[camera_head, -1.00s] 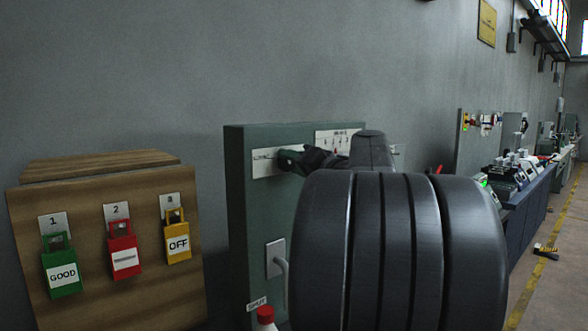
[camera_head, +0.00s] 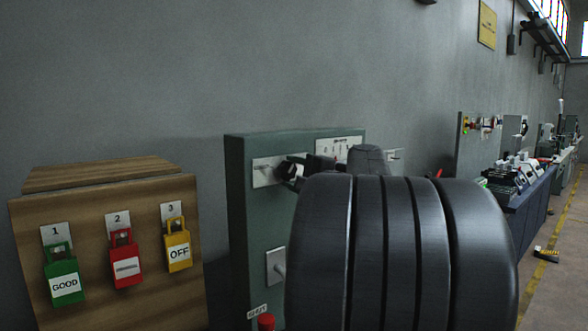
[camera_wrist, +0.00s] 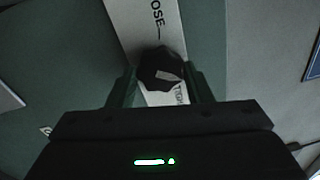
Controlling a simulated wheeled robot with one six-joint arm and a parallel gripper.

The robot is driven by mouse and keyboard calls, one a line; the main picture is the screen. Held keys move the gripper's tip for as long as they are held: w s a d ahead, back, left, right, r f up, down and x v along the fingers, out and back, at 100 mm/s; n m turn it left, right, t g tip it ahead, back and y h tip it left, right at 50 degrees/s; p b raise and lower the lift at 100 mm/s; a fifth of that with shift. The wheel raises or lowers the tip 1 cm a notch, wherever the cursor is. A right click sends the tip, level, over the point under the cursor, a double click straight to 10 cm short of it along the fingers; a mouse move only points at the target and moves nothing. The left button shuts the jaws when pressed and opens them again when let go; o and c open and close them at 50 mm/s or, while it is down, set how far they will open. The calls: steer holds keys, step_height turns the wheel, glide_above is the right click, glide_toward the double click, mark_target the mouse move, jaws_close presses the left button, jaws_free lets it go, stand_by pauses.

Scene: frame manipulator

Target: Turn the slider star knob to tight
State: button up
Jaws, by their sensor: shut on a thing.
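The star knob (camera_wrist: 160,68) is dark with a pale mark on its face. It sits on a white plate (camera_wrist: 146,22) lettered "LOOSE", with the partly covered letters of "TIGHT" at the other end. My gripper (camera_wrist: 163,84) has one finger on each side of the knob and is shut on it. In the head view the plate (camera_head: 264,172) is on the green cabinet (camera_head: 241,215), and my gripper (camera_head: 291,170) is at its right end. My arm hides part of the cabinet there. The knob's pale mark points toward the "TIGHT" side in the wrist view.
A wooden board (camera_head: 110,220) with green (camera_head: 62,276), red (camera_head: 125,262) and yellow (camera_head: 178,246) padlocks stands at the left.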

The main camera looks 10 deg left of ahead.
steer(key=m+p, duration=0.2)
steer(key=m, duration=0.3)
steer(key=shift+r+h+p, duration=0.1)
steer(key=shift+h+p, duration=0.2)
steer(key=shift+p, duration=0.1)
steer(key=shift+m+t+p, duration=0.3)
steer(key=shift+m+p, duration=0.95)
steer(key=shift+m, duration=0.65)
steer(key=shift+f, duration=0.2)
steer(key=o, duration=1)
steer(key=b+v, duration=0.1)
steer(key=v, duration=0.6)
steer(key=b+v, duration=0.1)
steer(key=v, duration=0.6)
steer(key=shift+a+r+b, duration=0.1)
steer(key=shift+r+b, duration=0.15)
steer(key=shift+b, duration=0.05)
steer(key=shift+w+a, duration=0.1)
steer(key=shift+a, duration=0.05)
